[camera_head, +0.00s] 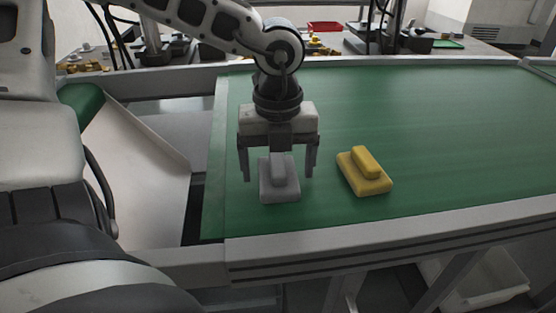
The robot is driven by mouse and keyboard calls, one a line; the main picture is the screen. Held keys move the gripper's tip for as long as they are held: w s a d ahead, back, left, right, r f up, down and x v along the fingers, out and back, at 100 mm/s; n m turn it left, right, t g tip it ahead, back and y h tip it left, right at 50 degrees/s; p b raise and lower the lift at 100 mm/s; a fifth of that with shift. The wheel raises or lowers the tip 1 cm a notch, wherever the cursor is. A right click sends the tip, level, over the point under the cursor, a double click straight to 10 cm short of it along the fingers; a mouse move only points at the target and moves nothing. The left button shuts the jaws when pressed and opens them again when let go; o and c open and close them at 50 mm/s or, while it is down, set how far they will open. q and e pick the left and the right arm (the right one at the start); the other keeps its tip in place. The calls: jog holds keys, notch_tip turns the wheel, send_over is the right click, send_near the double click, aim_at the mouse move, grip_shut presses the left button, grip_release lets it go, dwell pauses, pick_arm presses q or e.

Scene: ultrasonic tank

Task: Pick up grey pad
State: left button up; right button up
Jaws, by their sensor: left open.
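A grey pad (280,188) with a raised narrow top block lies on the green surface (430,130), near its left front part. My left gripper (278,176) points straight down over it and is open. Its two fingers stand on either side of the pad's raised block, with visible gaps. Whether the fingers touch the pad's base cannot be told. My right gripper is not in view.
A yellow pad (365,172) of the same shape lies just right of the grey pad. A metal rail (390,225) runs along the front edge. A white chute (140,165) slopes at the left. The green surface farther right is clear. A red tray (323,27) stands at the back.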

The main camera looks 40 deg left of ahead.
aim_at(277, 162)
pick_arm(q)
jog(key=c, duration=1.1)
jog(key=shift+r, duration=0.1)
notch_tip(277, 162, up, 18)
jog(key=shift+f, duration=0.1)
jog(key=shift+o, duration=0.5)
jog(key=shift+a, duration=0.1)
